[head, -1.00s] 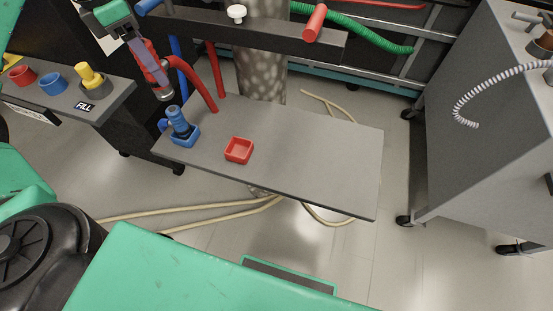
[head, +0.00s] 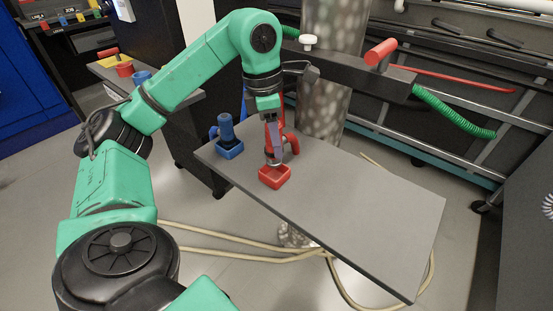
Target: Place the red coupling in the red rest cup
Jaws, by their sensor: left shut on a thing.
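The red rest cup (head: 275,178) is a square red tray on the grey shelf. My left gripper (head: 273,140) is above it, pointing down, and is shut on the red coupling (head: 271,154). The coupling's lower end is at or just over the cup; I cannot tell whether it touches the cup's floor. The gripper fingers hide part of the coupling. The red hose (head: 291,138) shows just behind the gripper. My right gripper is not in view.
A blue coupling (head: 226,128) stands in a blue cup (head: 230,151) left of the red cup. The grey shelf (head: 360,208) is bare to the right. A dark beam with a red handle (head: 381,52) and a pale column (head: 327,90) stand behind.

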